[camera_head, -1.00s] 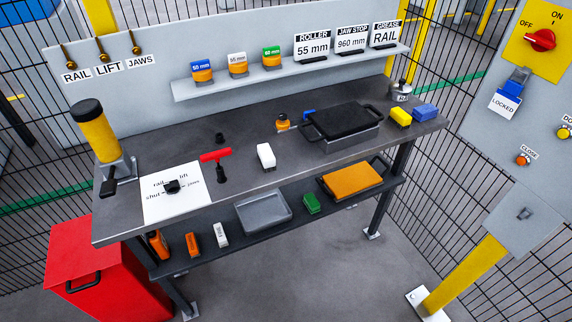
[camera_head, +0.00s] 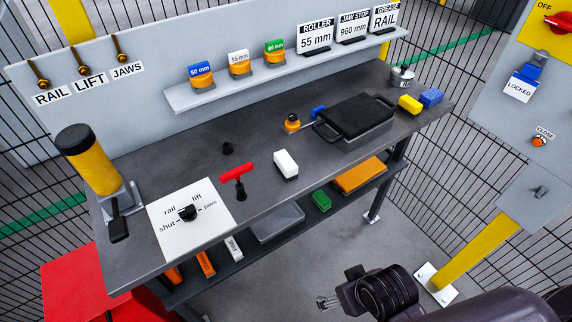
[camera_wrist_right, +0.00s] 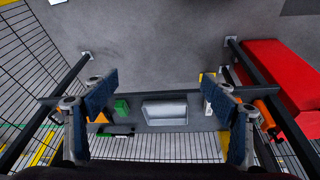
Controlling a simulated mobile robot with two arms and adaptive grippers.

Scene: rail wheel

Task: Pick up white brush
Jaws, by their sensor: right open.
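A white block (camera_head: 286,165), the likely white brush, lies on the dark bench top (camera_head: 222,200) in the head view, right of a red T-handle (camera_head: 236,173). Its bristles cannot be made out. My right gripper (camera_head: 326,303) is low in front of the bench in the head view, well apart from the white block. In the right wrist view its two blue-padded fingers (camera_wrist_right: 160,97) are spread wide with nothing between them. A smaller white block marked FINE (camera_head: 233,248) stands on the lower shelf. My left gripper is out of view.
The lower shelf also holds a grey tray (camera_head: 278,222), a green block (camera_head: 321,199) and an orange block (camera_head: 361,175). A black-topped box (camera_head: 356,124) sits right on the bench. A yellow post (camera_head: 475,250) stands right. A red cabinet (camera_head: 75,262) is at left.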

